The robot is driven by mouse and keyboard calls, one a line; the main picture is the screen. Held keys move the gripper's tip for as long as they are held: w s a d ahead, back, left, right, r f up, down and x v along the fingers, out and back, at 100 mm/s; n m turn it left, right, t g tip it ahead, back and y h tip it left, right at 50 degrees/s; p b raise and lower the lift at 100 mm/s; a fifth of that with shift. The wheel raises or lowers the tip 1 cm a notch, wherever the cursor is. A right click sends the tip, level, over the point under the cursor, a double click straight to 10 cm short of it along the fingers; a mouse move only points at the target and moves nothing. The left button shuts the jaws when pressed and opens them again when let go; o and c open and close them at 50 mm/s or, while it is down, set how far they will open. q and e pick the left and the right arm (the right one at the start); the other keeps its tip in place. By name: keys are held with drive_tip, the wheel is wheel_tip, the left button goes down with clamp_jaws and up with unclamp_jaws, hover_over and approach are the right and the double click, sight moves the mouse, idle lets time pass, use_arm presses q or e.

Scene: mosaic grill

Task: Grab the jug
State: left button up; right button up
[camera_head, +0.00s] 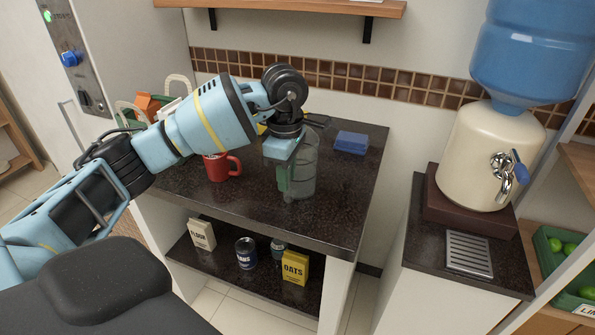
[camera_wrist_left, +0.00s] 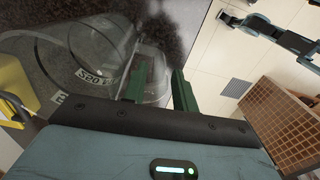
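The clear jug (camera_head: 303,172) stands upright on the dark counter, near its right end. It also shows in the left wrist view (camera_wrist_left: 95,60), see-through with printed markings on its wall. My left gripper (camera_head: 285,180) points down at the jug's left side, overlapping it in the head view. In the left wrist view its two green fingers (camera_wrist_left: 160,88) are apart, one overlapping the jug's edge.
A red mug (camera_head: 218,167) stands left of the jug, and a blue box (camera_head: 351,142) lies behind right. The counter (camera_head: 335,215) is clear in front. A water dispenser (camera_head: 488,155) stands on a separate cabinet at right. Cans and boxes sit on the lower shelf.

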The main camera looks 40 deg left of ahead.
use_arm(q)
drive_tip(key=shift+c, duration=0.5)
clamp_jaws()
use_arm(e)
drive_tip(key=shift+s+f, duration=0.1)
drive_tip(key=shift+s, duration=0.1)
use_arm(q)
drive_tip(key=shift+r, duration=0.1)
use_arm(e)
drive_tip(key=shift+s, duration=0.3)
